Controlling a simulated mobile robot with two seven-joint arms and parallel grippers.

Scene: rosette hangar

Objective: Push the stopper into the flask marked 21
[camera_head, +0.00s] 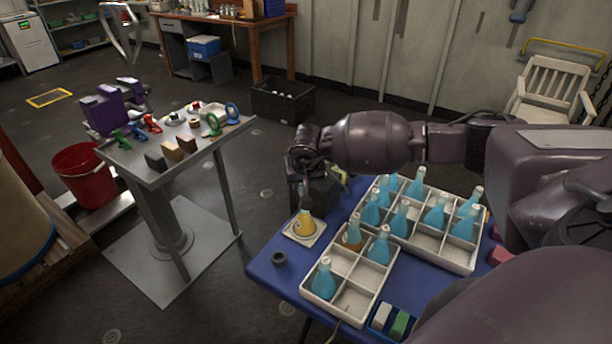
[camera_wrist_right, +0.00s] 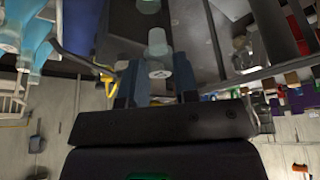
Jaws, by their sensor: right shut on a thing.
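My right gripper (camera_head: 308,192) points down over the blue table, directly above and behind a flask of yellow liquid (camera_head: 304,226). That flask stands upright on a white square pad (camera_head: 317,238) at the table's left edge. In the right wrist view, the fingers (camera_wrist_right: 156,88) are shut on a small pale, translucent piece (camera_wrist_right: 159,68) that looks like a stopper. A similar pale piece (camera_wrist_right: 157,42) shows just beyond it; I cannot tell whether they touch. Blue flasks stand in two white racks (camera_head: 334,306) (camera_head: 455,265). No number is readable. My left gripper is not in view.
A small dark ring (camera_head: 279,258) lies on the blue table (camera_head: 268,277) near the pad. A grey side table (camera_head: 196,165) with coloured parts stands left, beyond a floor gap. A black crate (camera_head: 283,103) is behind.

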